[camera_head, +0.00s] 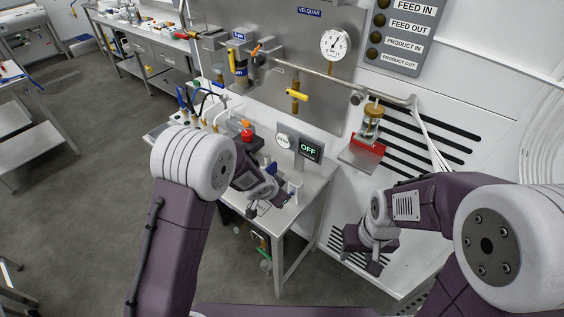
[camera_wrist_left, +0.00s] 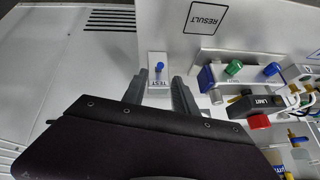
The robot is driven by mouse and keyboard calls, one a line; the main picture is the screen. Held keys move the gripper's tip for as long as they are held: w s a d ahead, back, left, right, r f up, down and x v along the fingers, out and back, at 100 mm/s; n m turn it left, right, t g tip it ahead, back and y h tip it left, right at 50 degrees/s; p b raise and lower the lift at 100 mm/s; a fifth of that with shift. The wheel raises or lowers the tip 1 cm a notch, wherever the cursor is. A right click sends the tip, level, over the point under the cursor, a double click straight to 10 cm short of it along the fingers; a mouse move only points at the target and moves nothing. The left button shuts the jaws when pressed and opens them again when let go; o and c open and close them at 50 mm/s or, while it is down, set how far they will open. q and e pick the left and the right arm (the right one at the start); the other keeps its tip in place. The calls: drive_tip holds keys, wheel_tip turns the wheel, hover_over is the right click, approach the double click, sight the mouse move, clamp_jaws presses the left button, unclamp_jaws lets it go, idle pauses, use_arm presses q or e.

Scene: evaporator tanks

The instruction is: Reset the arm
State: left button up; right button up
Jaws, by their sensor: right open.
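My left gripper (camera_head: 258,207) hangs over the front of the steel bench in the head view, partly hidden behind my own left arm. In the left wrist view its two fingers (camera_wrist_left: 160,96) stand apart with nothing between them. A white block marked TEST with a blue toggle (camera_wrist_left: 159,68) shows just beyond the fingertips; I cannot tell whether they touch it. My right gripper (camera_head: 362,260) is open and points down near the slotted white panel at the lower right. I see nothing in it.
The bench (camera_head: 296,215) carries an OFF display (camera_head: 309,149), a red-topped item (camera_head: 246,131) and cables. A red-and-steel stand (camera_head: 362,152) holds a glass vessel above the right gripper. A pressure gauge (camera_head: 335,43) and pipes are on the back panel.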

use_arm(q)
drive_tip(key=a+r+n+t+y, duration=0.2)
drive_tip(key=a+r+n, duration=0.2)
drive_tip(key=a+r, duration=0.55)
drive_tip(key=s+a+f+n+g, duration=0.2)
drive_tip(key=s+a+g, duration=0.1)
drive_tip(key=s, duration=0.8)
drive_tip(key=s+a+f+n+g, duration=0.3)
drive_tip(key=s, duration=0.8)
drive_tip(key=shift+s+g+y+b, duration=0.25)
drive_tip(key=shift+g+y+b, duration=0.05)
drive_tip(key=shift+g+b, duration=0.1)
